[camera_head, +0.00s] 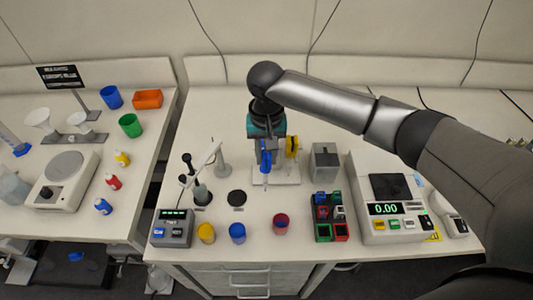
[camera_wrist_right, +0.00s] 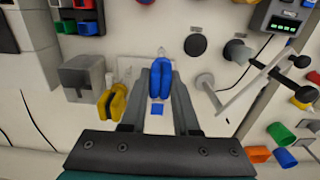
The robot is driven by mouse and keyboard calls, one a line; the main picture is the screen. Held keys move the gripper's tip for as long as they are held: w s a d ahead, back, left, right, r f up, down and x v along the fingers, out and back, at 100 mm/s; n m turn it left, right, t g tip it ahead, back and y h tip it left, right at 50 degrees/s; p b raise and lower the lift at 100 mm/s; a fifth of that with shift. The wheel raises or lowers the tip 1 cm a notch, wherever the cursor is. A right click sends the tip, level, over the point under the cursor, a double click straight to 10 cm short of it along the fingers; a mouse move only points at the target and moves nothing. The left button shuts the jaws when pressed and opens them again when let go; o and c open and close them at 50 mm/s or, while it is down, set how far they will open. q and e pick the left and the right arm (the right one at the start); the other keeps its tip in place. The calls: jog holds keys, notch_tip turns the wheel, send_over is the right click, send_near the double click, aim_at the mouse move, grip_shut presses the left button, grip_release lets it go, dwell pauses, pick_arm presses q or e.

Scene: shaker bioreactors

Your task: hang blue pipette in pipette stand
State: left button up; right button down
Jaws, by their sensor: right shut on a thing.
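The blue pipette (camera_head: 265,168) hangs roughly upright below my right gripper (camera_head: 265,146), over the middle of the table. In the right wrist view, the blue pipette (camera_wrist_right: 160,80) sits between the two grey fingers of the gripper (camera_wrist_right: 162,92), which are shut on it. The pipette stand (camera_head: 289,181) has a pale base just behind and beside the blue pipette. A yellow pipette (camera_head: 292,145) is at the stand's right side. It also shows in the wrist view (camera_wrist_right: 112,103). My gripper hides much of the stand's top. My left gripper is not in view.
A grey box (camera_head: 326,162) stands right of the stand, with a tube rack (camera_head: 329,216) and a scale (camera_head: 385,210) nearby.

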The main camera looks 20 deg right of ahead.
jog(key=shift+w, duration=0.1)
jog(key=shift+w+d+b, duration=0.2)
jog(key=shift+w+b, duration=0.15)
jog(key=shift+w, duration=0.45)
jog(key=shift+w+d+b, duration=0.25)
jog(key=shift+w+b, duration=0.05)
jog(key=shift+w, duration=0.45)
jog(key=shift+w+d+b, duration=0.2)
jog(key=shift+w+b, duration=0.15)
jog(key=shift+w, duration=0.45)
jog(key=shift+w+d, duration=0.1)
jog(key=shift+w, duration=0.1)
jog(key=shift+f, duration=0.45)
jog(key=c, duration=0.6)
grip_release()
jog(key=shift+r+p, duration=0.1)
jog(key=shift+p, duration=0.25)
